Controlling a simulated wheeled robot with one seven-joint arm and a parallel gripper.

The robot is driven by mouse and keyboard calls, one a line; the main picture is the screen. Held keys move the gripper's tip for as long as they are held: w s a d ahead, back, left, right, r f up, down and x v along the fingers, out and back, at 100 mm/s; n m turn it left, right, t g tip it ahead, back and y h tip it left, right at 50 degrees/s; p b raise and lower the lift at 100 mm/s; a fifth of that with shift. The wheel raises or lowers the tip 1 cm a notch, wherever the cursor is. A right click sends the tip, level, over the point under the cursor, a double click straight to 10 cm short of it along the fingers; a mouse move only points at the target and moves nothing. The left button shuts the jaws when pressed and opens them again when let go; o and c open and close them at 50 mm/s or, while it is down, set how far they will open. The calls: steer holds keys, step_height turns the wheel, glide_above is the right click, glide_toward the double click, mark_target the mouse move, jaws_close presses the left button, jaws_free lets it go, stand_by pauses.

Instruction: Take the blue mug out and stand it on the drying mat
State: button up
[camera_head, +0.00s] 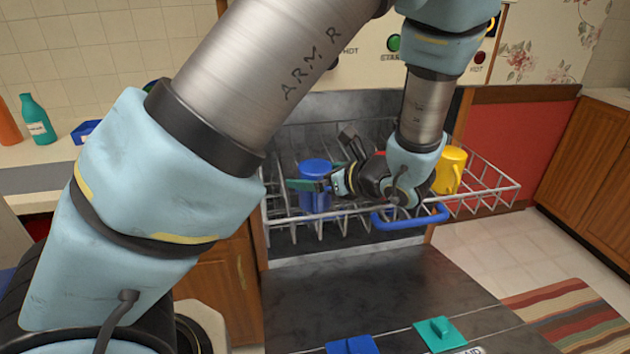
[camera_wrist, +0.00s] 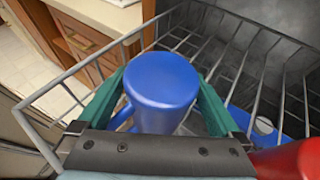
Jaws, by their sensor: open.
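The blue mug (camera_head: 315,185) stands bottom up in the wire rack (camera_head: 485,205) of the open dishwasher. In the wrist view the mug (camera_wrist: 162,85) sits between the two teal fingers of my gripper (camera_wrist: 165,82), with its handle toward the lower left. My gripper is open, one finger on each side of the mug; I cannot tell whether they touch it. In the head view my gripper (camera_head: 312,184) reaches the mug from the right. A grey mat (camera_head: 38,178), seemingly the drying mat, lies on the left counter, partly hidden by my arm.
A yellow mug (camera_head: 450,172) stands at the rack's right. A red object (camera_wrist: 290,160) is close beside my gripper in the wrist view. Wire tines surround the mug. The lowered door (camera_head: 370,290) lies in front. A teal bottle (camera_head: 37,120) and blue box (camera_head: 84,131) stand near the mat.

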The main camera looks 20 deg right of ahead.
steer(key=shift+x, duration=1.1)
steer(key=c, duration=1.4)
steer(key=shift+o, duration=0.2)
steer(key=shift+r, duration=0.15)
step_height(320, 180, up, 10)
steer(key=shift+f+b, duration=0.15)
steer(key=shift+b, duration=0.35)
